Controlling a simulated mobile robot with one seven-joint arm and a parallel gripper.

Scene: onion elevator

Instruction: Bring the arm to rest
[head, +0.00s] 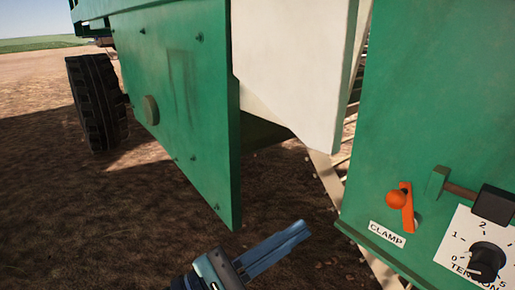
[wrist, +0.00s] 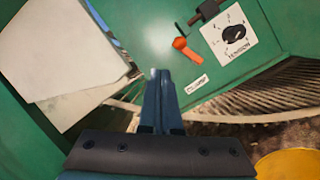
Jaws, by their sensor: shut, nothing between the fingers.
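My gripper (head: 300,232) is at the lower middle of the head view, pointing up and to the right over brown soil. Its two blue fingers are together, with nothing between them. In the wrist view the closed fingers (wrist: 160,75) point up toward the machine. The gripper looks apart from the green panel (head: 450,110) at the right, which bears an orange clamp lever (head: 398,200), a CLAMP label (head: 386,234) and a black tension knob (head: 486,260). The lever also shows in the wrist view (wrist: 181,44), as does the knob (wrist: 234,33).
A large green machine side (head: 185,90) and a cream plate (head: 290,60) stand above and left of my gripper. A black tyre (head: 97,100) is at the left. A slatted conveyor (wrist: 260,95) runs below the panel. Bare soil (head: 60,220) lies open at lower left.

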